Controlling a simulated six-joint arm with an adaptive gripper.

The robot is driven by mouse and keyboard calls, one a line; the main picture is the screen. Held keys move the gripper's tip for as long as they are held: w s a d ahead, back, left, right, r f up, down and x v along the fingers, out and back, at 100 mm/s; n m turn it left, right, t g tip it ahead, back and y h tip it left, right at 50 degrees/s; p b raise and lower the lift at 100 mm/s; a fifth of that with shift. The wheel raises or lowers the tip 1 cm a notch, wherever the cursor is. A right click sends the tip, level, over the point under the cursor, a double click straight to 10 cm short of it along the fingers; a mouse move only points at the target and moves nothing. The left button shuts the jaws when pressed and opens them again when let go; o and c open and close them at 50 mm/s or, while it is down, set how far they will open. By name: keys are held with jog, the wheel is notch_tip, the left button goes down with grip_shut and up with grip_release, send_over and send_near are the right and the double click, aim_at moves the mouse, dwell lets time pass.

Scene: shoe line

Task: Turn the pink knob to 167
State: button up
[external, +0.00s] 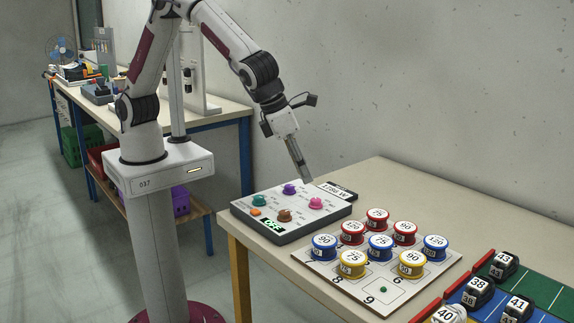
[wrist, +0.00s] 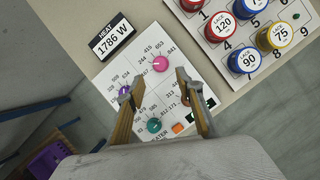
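The pink knob (external: 316,202) sits at the right of the control panel (external: 243,212), beside a purple knob (external: 289,188), a teal knob (external: 259,200) and a brown knob (external: 284,215). In the wrist view the pink knob (wrist: 160,63) lies just beyond and between my open fingertips, with printed numbers around it, some looking like 244, 415, 653 and 841. I cannot read a 167 or the pointer clearly. My gripper (wrist: 154,84) is open and empty; in the external view my gripper (external: 306,180) is above the panel, near the pink knob, apart from it.
A HEAT display (wrist: 112,37) beside the panel reads 1786 W. An orange button (wrist: 178,127) and a green OFF sign (external: 273,225) are on the panel. A numbered board (external: 325,279) with several lace spools stands at right on the table. Dark numbered objects (external: 479,291) stand farther right.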

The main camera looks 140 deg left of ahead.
aim_at(316, 199)
jog(key=shift+f, duration=0.1)
jog(key=shift+x, duration=3.8)
jog(key=shift+c, duration=0.3)
jog(key=shift+w, duration=0.1)
grip_shut()
